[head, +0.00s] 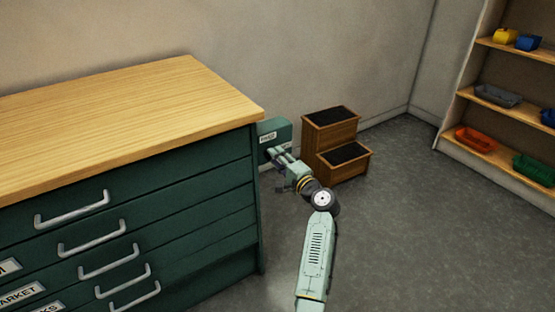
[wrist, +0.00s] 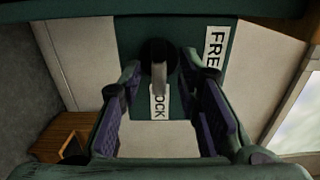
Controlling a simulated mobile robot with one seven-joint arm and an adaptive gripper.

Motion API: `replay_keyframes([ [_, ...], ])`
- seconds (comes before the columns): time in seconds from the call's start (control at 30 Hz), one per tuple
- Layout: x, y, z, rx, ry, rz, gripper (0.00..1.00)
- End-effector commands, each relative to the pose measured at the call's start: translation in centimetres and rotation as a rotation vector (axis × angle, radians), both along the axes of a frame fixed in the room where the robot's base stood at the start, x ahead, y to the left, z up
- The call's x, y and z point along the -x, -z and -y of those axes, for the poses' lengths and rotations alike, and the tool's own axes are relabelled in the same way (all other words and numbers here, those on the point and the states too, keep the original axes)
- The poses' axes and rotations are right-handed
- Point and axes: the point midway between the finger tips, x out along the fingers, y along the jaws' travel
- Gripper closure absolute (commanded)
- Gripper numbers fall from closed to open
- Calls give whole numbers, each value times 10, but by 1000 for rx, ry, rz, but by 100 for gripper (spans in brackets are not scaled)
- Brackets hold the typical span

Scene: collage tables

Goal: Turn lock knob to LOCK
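The lock knob (wrist: 158,55) is in the wrist view, a dark round knob with a grey bar on a green plate. The bar extends down the picture to the LOCK label (wrist: 158,104), partly covering it. The FREE label (wrist: 213,55) is at the right of the plate. My gripper (wrist: 162,80) is open, its purple-padded fingers on either side of the bar with gaps visible. In the head view my gripper (head: 280,158) is at the green lock box (head: 280,130) on the cabinet's right side; the knob is hidden there.
The green drawer cabinet (head: 130,190) with a wooden top (head: 120,115) stands to the left of my arm. A wooden step stool (head: 335,145) is close behind and right of the gripper. Shelves (head: 500,105) with bins stand at far right. The floor between is clear.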

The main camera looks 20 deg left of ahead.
Motion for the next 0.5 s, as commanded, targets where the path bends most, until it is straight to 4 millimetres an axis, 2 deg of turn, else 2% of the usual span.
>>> replay_keyframes([
  [0.27, 1, 1, 1, 1, -1, -1, 68],
  [0.37, 6, 2, 8, 1, 0, -2, 68],
  [0.5, 21, 2, 28, 1, 3, -2, 68],
])
